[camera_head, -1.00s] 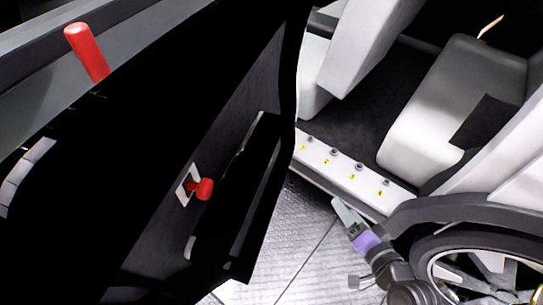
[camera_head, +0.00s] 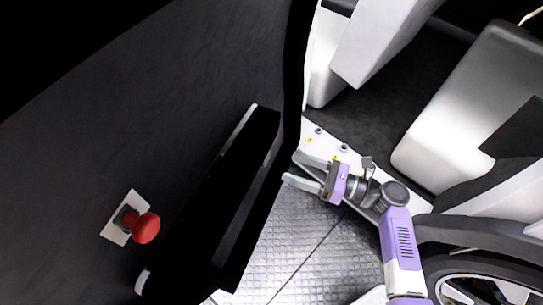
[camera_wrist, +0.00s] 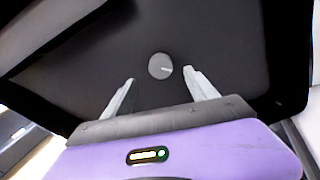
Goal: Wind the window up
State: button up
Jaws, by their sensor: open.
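The open car door shows its dark inner panel (camera_head: 190,80) in the head view. A red knob (camera_head: 146,228) on a white plate (camera_head: 115,232) sits low on the panel at the left. No window glass can be made out. My gripper (camera_head: 295,168) is open and empty, pointing left near the door's edge, well to the right of the red knob. In the wrist view, a round grey dial (camera_wrist: 160,66) with a white mark shows on a dark panel, beyond and between my open fingertips (camera_wrist: 159,77). I cannot tell whether the dial is on this door.
A long door pocket or armrest (camera_head: 215,195) juts from the panel between the red knob and my gripper. The white sill (camera_head: 330,150) and seat (camera_head: 460,110) lie to the right, with a wheel (camera_head: 490,290) below. The metal floor (camera_head: 300,240) is clear.

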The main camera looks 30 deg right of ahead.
aim_at(267, 159)
jog(key=b+x, duration=0.1)
jog(key=x, duration=0.6)
jog(key=shift+w+a, duration=0.2)
jog(key=shift+w, duration=0.05)
jog(key=c, duration=1.4)
